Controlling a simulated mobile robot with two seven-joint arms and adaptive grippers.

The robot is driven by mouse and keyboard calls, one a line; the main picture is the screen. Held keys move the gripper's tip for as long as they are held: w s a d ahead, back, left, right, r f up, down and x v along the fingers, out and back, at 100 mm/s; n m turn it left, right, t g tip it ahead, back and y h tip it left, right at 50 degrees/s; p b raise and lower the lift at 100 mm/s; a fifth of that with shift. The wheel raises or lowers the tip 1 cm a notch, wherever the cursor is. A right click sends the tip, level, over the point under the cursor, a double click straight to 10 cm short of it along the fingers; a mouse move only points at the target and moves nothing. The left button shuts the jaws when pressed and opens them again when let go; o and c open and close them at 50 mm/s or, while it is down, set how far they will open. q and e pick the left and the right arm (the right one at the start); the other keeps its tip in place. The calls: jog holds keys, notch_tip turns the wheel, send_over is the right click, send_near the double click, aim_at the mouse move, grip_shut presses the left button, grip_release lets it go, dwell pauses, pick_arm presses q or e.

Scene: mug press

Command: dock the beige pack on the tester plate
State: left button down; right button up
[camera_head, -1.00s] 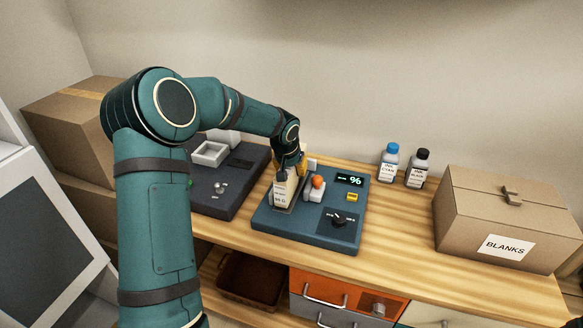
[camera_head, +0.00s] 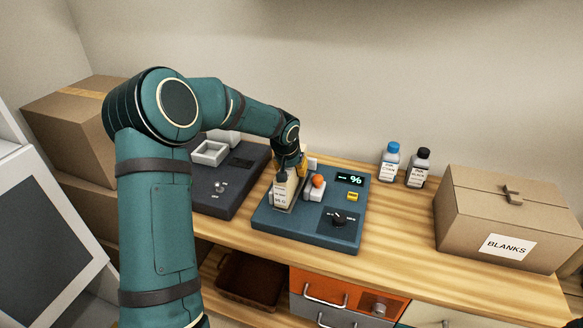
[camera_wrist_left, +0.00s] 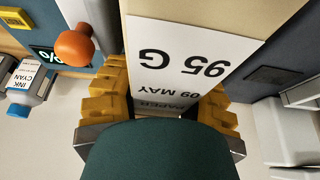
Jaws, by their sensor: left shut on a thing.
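The beige pack (camera_head: 283,191) stands upright at the left part of the blue tester (camera_head: 262,217), over its plate. Its white label reads 95 G and 09 MAY in the left wrist view (camera_wrist_left: 185,60). My left gripper (camera_head: 291,166) is shut on the upper part of the pack, with yellow fingers on both sides of it in the wrist view (camera_wrist_left: 163,108). Whether the pack's bottom touches the plate is too small to tell. The tester has an orange knob (camera_head: 318,181), a lit display (camera_head: 350,179) with a percent sign, and a black dial (camera_head: 338,218).
A dark device (camera_head: 217,201) with a white tray stands left of the tester. Ink bottles (camera_head: 390,162) stand behind to the right. A cardboard box (camera_head: 508,218) marked BLANKS is at the right. Bare wood lies between the tester and this box.

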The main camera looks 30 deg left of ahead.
pick_arm(q)
jog(key=shift+f, duration=0.25)
jog(key=c, duration=0.9)
grip_release()
jog(key=shift+o, duration=0.2)
jog(key=shift+p+v, duration=2.45)
jog(key=shift+v, duration=3.1)
jog(key=shift+s, duration=0.1)
jog(key=shift+f, duration=0.1)
